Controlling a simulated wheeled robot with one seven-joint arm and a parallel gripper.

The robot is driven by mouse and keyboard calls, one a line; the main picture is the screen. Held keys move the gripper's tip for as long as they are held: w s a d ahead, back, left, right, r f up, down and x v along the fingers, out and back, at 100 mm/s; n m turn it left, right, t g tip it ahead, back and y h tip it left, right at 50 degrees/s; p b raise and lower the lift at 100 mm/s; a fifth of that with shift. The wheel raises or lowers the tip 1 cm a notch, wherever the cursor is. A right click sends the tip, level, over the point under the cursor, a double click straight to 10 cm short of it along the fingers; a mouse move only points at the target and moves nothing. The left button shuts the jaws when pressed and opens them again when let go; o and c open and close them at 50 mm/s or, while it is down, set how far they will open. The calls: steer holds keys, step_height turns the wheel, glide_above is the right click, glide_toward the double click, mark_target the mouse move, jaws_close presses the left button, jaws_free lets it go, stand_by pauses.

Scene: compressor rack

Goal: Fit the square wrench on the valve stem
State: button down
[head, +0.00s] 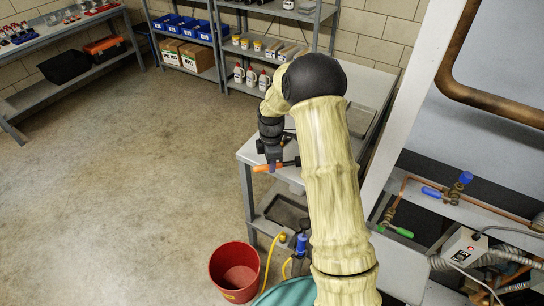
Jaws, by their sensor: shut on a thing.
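My gripper (274,163) is small and dark in the head view, above the front left part of the grey bench. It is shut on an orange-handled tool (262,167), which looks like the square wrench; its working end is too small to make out. The brass service valve (462,187) with a blue cap (466,177) stands on the copper line of the rack at right, far from my gripper. A lower valve (388,215) with a green handle (403,232) is on the same piping. I cannot tell which valve has the stem.
The grey bench (247,152) is partly hidden by my arm. A red bucket (234,268) and yellow hoses (269,262) stand below. A white post (424,75) and thick copper pipe (486,98) border the rack. Shelves (205,72) line the back wall; the left floor is clear.

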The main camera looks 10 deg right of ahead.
steer(key=s+f+m, duration=0.5)
steer(key=f+m, duration=0.3)
steer(key=m, duration=0.9)
steer(key=shift+s+a+f+m, duration=0.2)
steer(key=shift+m, duration=0.2)
steer(key=shift+d, duration=0.1)
